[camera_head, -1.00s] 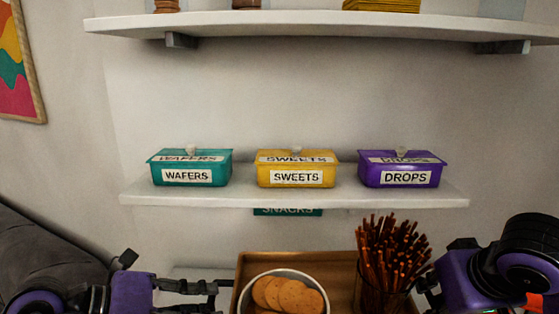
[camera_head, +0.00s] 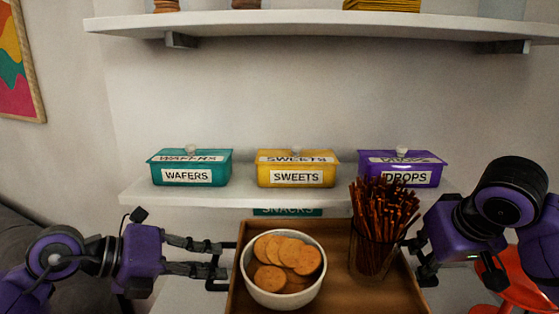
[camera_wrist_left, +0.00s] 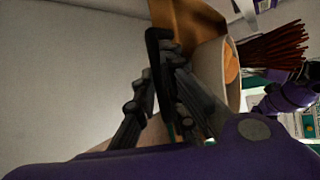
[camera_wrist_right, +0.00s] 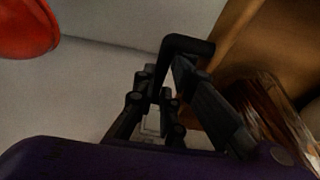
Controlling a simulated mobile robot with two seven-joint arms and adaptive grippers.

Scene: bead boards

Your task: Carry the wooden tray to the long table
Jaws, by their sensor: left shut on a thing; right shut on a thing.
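The wooden tray (camera_head: 335,234) is at the bottom middle of the head view, held up in front of the shelf. It carries a white bowl (camera_head: 250,281) of round biscuits and a glass (camera_head: 371,256) of thin brown sticks. My left gripper (camera_head: 226,262) is shut on the tray's black left handle (camera_wrist_left: 157,60). My right gripper (camera_head: 415,256) is shut at the tray's right side, on the black handle (camera_wrist_right: 187,45) in the right wrist view. The tray's near edge is cut off by the frame. The long table cannot be made out.
A wall shelf (camera_head: 295,194) behind the tray holds a teal wafers box (camera_head: 190,169), a yellow sweets box (camera_head: 297,170) and a purple drops box (camera_head: 402,168). A higher shelf (camera_head: 300,24) is above. A red stool-like object (camera_head: 522,287) stands at the lower right, a dark sofa (camera_head: 22,232) at the left.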

